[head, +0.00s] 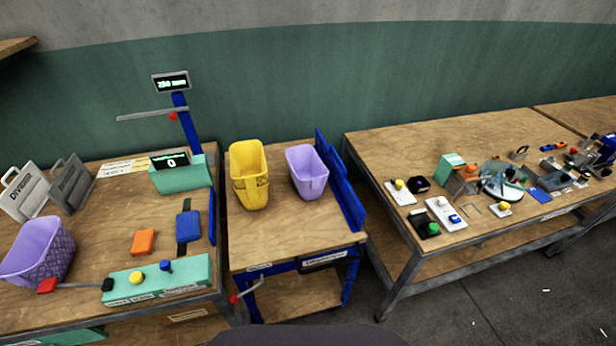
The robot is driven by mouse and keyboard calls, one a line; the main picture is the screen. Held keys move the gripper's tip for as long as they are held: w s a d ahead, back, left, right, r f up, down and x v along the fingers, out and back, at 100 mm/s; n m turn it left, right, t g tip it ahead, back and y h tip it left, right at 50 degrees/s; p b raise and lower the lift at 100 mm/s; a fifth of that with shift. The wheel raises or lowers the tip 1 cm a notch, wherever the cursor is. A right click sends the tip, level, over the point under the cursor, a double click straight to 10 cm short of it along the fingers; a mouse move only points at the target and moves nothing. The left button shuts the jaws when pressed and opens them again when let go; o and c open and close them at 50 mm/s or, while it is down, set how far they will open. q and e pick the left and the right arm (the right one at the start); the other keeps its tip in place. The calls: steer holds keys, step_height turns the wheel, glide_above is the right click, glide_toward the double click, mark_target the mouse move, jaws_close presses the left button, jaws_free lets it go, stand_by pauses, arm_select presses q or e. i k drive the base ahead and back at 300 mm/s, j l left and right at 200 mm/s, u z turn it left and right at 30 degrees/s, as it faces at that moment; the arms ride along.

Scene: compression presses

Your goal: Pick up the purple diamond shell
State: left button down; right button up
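A purple shell with a diamond-like lattice pattern (38,254) rests at the left end of the left workbench (105,215). It is an open-topped, tapered bin shape, and it looks tilted. A second purple shell (307,174), with smoother-looking sides, stands on the middle bench (290,235) beside a yellow shell (249,177). Neither of my grippers shows in the head view.
A red-ended lever (47,286) lies close in front of the patterned shell. Grey divider panels (25,194) stand behind it. An orange block (144,242), a blue block (187,226) and a green button panel (157,281) are to its right. The right bench (400,145) holds many small parts.

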mark_target(44, 248)
steer(key=u, duration=2.05)
steer(key=i+j+z, duration=0.2)
steer(key=j, duration=0.6)
steer(key=i+j+z, duration=0.25)
steer(key=j, duration=0.55)
steer(key=i+j+z, duration=0.2)
steer(key=j, duration=0.65)
steer(key=j+z, duration=0.25)
steer(key=j, duration=0.55)
steer(key=k, duration=0.05)
